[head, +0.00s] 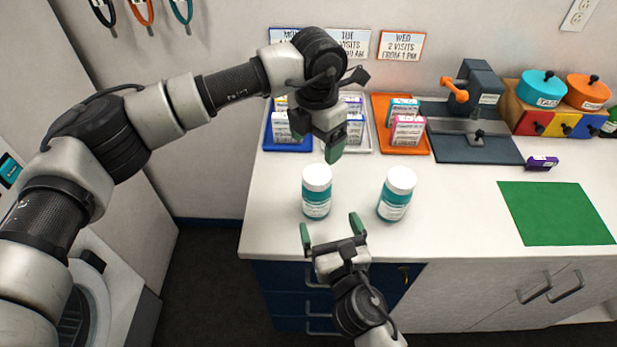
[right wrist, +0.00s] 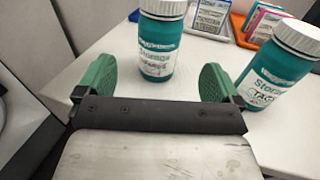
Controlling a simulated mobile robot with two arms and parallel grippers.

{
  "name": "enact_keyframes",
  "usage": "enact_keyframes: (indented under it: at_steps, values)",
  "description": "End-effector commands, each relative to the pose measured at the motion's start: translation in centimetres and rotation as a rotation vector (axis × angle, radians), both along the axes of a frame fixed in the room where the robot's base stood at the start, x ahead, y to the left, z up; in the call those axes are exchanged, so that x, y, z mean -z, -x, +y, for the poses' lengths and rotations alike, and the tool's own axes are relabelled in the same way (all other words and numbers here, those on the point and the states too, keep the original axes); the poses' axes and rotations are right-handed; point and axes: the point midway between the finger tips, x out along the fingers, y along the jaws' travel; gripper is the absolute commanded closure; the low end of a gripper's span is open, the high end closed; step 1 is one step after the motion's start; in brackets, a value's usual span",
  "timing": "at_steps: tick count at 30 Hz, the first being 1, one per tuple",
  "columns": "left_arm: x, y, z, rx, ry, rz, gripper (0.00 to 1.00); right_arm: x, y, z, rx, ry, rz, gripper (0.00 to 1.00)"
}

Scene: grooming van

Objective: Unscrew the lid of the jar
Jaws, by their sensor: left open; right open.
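Two teal jars with white lids stand upright on the white counter. The left jar (head: 316,198) has its lid (head: 317,177) on; the right jar (head: 394,201) also has its lid (head: 401,179) on. My left gripper (head: 335,150) is open, pointing down above and behind the left jar, apart from its lid. My right gripper (head: 332,228) is open in front of the left jar at the counter's front edge. In the right wrist view the left jar (right wrist: 158,50) shows between and beyond the green fingers (right wrist: 158,85), and the right jar (right wrist: 277,66) stands outside them.
Blue, white and orange trays (head: 401,138) with boxes line the back wall. A dark device (head: 474,120) with an orange handle and colored canisters (head: 543,88) stand at the back right. A green mat (head: 556,213) lies at right. The counter between jars and mat is clear.

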Motion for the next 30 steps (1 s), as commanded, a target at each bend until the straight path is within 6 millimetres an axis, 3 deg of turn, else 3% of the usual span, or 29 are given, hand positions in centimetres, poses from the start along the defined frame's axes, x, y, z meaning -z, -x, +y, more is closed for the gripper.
enact_keyframes:
  at_steps: [5,19,30]
  values:
    - [-0.1,-0.1,0.2,-0.002,-0.016,-0.004,0.18,0.0,-1.3,0.5,-0.004,0.008,-0.005,0.05]
    - [-0.1,-0.1,0.2,-0.001,-0.011,-0.002,0.18,0.0,-8.8,2.6,-0.002,0.005,-0.004,0.05]
    - [-0.1,-0.1,0.1,-0.001,-0.010,-0.003,0.18,0.1,-10.3,3.1,-0.002,0.004,-0.001,0.05]
